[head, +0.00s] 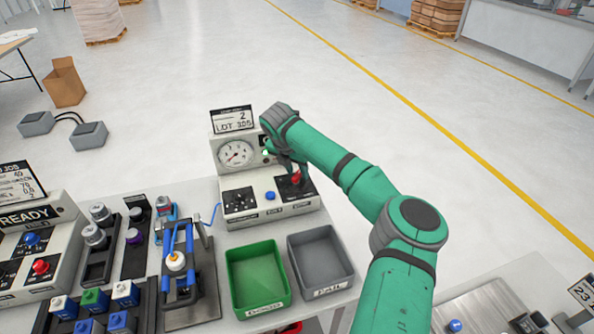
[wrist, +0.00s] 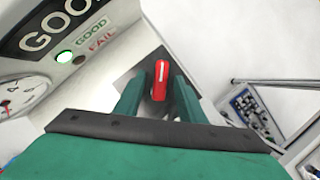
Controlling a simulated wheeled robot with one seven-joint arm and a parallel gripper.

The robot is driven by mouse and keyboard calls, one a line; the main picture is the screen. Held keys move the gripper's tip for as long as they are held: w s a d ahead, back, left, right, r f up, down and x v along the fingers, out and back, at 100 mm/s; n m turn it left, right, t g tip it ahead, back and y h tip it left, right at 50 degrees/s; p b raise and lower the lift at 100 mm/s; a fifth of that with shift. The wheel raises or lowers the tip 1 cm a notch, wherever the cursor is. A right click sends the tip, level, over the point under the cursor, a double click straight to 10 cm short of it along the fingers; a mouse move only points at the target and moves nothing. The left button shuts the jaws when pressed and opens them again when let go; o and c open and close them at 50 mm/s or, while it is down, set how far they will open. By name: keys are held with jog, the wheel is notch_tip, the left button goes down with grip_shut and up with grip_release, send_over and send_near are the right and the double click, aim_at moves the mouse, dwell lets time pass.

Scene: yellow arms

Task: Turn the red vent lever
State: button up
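The red vent lever (head: 296,178) is at the right of the grey test unit's (head: 268,210) sloped panel, partly covered by my gripper (head: 286,166). In the wrist view the lever (wrist: 160,80) stands between the two green fingers of my gripper (wrist: 160,88). The fingers are apart, with a gap visible on each side of the lever, so my gripper is open around it. The lever has a pale line along its top. Whether a finger touches it lower down is hidden.
A round gauge (head: 236,154) and LOT sign (head: 232,120) rise behind the panel. A lamp beside GOOD glows green (wrist: 64,57). Green (head: 257,278) and grey (head: 320,264) trays sit in front. A blue clamp fixture (head: 180,262) stands left. Open floor lies behind the table.

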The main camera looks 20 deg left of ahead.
jog(key=d+v, duration=0.1)
jog(key=v, duration=0.9)
jog(key=shift+a+r, duration=0.35)
jog(key=shift+a, duration=0.1)
